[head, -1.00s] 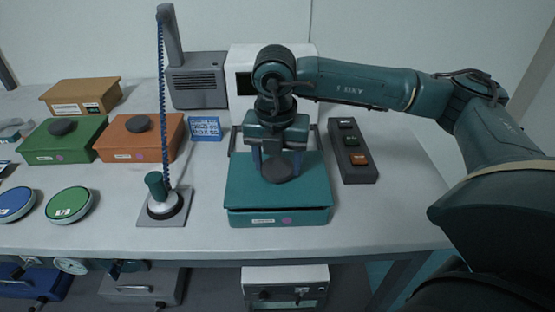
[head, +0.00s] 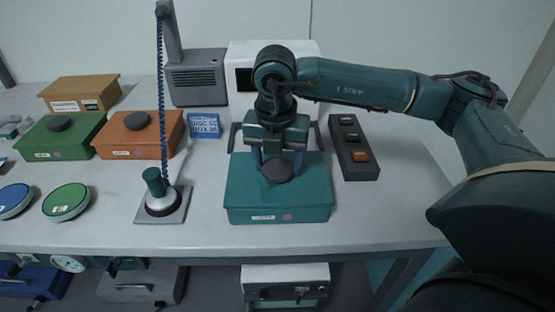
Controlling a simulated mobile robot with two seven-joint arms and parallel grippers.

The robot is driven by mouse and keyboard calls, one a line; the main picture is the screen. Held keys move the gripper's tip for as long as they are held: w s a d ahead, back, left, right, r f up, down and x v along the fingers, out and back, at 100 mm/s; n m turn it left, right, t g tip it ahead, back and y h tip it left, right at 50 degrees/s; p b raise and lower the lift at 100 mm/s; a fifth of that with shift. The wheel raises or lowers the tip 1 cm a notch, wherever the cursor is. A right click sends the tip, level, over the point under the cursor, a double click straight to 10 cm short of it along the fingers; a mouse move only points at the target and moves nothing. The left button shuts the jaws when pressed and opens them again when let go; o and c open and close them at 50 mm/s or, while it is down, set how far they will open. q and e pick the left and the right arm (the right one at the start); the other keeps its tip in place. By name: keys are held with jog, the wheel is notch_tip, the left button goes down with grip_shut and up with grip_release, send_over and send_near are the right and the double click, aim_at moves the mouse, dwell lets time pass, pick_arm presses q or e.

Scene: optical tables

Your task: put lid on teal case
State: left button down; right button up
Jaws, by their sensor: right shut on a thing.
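The teal case (head: 249,214) stands on the table in the middle of the head view, with a label and a pink dot on its front. Its teal lid (head: 240,189) lies on top and looks level, with no clear gap along the front edge. My right gripper (head: 277,172) comes down from above and is shut on the lid's dark round knob. My left gripper is not in view.
An orange case (head: 128,145), a green case (head: 45,145) and a brown box (head: 80,92) stand at the left. A stand with a blue coiled cable (head: 163,199) is left of the teal case. A dark button box (head: 352,148) is close at its right. The table's front right is clear.

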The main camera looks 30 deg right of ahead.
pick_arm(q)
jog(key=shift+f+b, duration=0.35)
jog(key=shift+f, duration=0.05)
pick_arm(e)
jog(key=shift+f, duration=0.25)
dwell(0.4)
jog(key=o, duration=1.2)
jog(key=shift+c, duration=0.2)
jog(key=shift+r, duration=0.5)
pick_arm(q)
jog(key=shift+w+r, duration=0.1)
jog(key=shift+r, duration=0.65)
pick_arm(e)
notch_tip(320, 180, up, 12)
jog(key=shift+s+a+r, duration=0.15)
jog(key=shift+s+a, duration=0.25)
